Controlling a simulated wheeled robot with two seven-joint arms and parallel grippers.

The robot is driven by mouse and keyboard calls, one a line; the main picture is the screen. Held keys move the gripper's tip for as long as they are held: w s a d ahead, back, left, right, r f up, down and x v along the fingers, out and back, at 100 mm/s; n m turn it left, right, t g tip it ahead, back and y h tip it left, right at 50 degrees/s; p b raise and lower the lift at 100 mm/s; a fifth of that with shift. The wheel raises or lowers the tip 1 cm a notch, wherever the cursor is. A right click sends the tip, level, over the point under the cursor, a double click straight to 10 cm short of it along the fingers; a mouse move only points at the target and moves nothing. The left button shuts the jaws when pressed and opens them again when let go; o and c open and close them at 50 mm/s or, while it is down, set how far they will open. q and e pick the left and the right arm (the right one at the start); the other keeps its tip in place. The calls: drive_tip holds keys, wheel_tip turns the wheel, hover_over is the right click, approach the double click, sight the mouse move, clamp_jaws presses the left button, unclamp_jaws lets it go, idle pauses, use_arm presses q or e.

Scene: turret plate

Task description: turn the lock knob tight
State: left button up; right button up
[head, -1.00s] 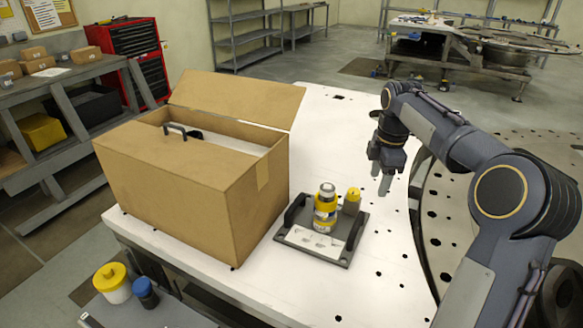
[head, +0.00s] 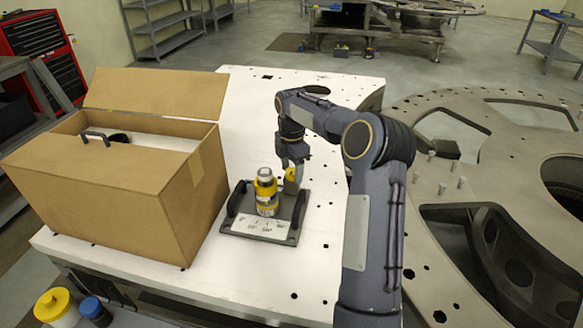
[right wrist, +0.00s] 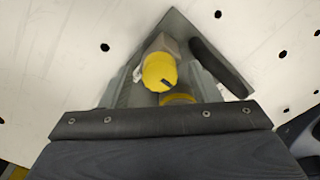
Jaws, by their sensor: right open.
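The lock knob (head: 290,174) is yellow and stands at the back right of a dark fixture plate (head: 287,227). In the right wrist view the knob (right wrist: 158,72) shows a dark mark on its top. My right gripper (head: 293,170) is open and right at the knob, partly hiding it in the head view. In the right wrist view its fingers (right wrist: 160,85) lie on either side of the knob; I cannot tell whether they touch it. A yellow and silver cylinder (head: 266,195) stands upright on the plate. My left gripper is not in view.
A large open cardboard box (head: 115,200) stands left of the plate on the white table (head: 240,268). The plate has a black handle (head: 237,198) on its left side. A big holed metal ring (head: 475,190) lies to the right. The table front is mostly clear.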

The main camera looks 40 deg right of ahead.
drive_tip(key=c, duration=1)
drive_tip(key=shift+m, duration=0.3)
drive_tip(key=m+p, duration=0.1)
drive_tip(key=m, duration=0.7)
drive_tip(key=shift+p, duration=0.3)
drive_tip(key=m, duration=0.9)
drive_tip(key=shift+p, duration=0.3)
drive_tip(key=shift+m, duration=0.3)
